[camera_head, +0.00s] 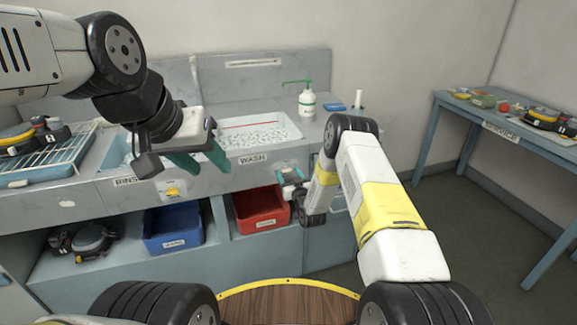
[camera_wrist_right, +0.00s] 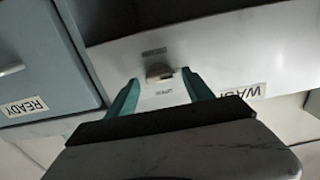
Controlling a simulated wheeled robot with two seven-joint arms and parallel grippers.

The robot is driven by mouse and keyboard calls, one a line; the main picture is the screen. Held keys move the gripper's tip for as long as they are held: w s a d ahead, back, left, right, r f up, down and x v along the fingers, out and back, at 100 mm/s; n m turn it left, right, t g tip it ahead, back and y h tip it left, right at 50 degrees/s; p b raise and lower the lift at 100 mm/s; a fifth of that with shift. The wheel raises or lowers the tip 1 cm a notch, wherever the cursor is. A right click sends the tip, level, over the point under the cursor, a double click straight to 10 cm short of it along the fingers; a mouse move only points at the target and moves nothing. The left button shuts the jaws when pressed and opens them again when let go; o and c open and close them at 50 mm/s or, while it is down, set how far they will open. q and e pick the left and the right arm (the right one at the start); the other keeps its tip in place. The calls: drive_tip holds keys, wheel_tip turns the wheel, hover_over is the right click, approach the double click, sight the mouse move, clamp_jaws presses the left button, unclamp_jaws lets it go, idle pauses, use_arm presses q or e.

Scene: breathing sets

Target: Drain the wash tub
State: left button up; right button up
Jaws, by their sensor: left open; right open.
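The wash tub (camera_head: 250,140) is a sink basin in the grey counter with whitish foam-like contents and a red line on its back wall. The WASH label (camera_head: 252,158) is on the counter front below it. My left gripper (camera_head: 212,170) is open and empty, in front of the counter.
A blue bin (camera_head: 172,230) and a red bin (camera_head: 262,210) stand on the shelf below. A pump bottle (camera_head: 307,102) stands right of the tub. A yellow knob (camera_head: 173,192) is on the front near RINSE. A blue side table (camera_head: 520,140) holds gear at right.

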clamp_jaws()
drive_tip(key=shift+m, duration=0.3)
drive_tip(key=m, duration=0.5)
drive_tip(key=shift+d+m, duration=0.2)
drive_tip(key=shift+m, duration=0.1)
drive_tip(key=m, duration=0.6)
drive_tip(key=shift+f+m, duration=0.1)
drive_tip(key=shift+m, duration=0.3)
unclamp_jaws()
drive_tip(key=shift+d, duration=0.1)
